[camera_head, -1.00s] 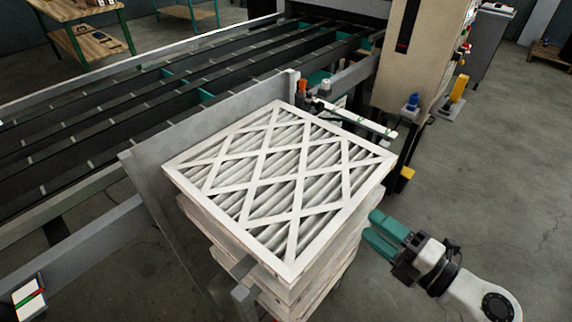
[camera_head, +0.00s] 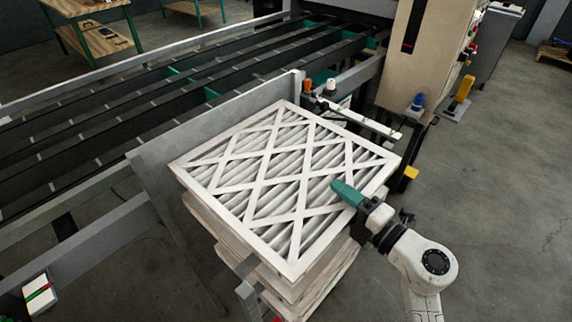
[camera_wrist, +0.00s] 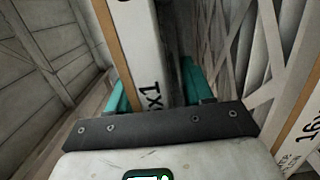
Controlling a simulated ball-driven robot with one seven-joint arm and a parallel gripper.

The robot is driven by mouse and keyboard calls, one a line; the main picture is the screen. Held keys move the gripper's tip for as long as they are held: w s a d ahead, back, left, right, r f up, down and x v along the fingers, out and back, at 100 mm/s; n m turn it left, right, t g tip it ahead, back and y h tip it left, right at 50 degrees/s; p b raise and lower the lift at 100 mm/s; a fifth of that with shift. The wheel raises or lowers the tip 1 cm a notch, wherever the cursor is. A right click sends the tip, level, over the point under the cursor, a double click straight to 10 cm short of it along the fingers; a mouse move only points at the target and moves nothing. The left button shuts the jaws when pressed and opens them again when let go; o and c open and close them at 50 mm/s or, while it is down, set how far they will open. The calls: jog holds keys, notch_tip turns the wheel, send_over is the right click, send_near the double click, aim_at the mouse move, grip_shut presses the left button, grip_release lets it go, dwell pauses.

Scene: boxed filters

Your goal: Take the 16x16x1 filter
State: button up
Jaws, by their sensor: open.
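A stack of square white-framed filters stands in the middle of the head view, and the top filter (camera_head: 272,182) lies flat with its lattice face up. My gripper (camera_head: 346,192) is at the stack's right side, with one teal finger over the edge of the top filter. In the wrist view, my open gripper (camera_wrist: 157,88) has a teal finger on each side of a white filter edge (camera_wrist: 138,40). Part of a printed size, "1X", shows on that edge. The full size cannot be read. The other finger is hidden in the head view.
A grey metal plate (camera_head: 215,125) stands along the stack's far left side. Behind it runs a conveyor with dark slats (camera_head: 130,120). A beige machine cabinet (camera_head: 420,50) stands at the back right.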

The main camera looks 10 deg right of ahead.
jog(key=shift+c, duration=0.3)
grip_shut()
dwell(0.3)
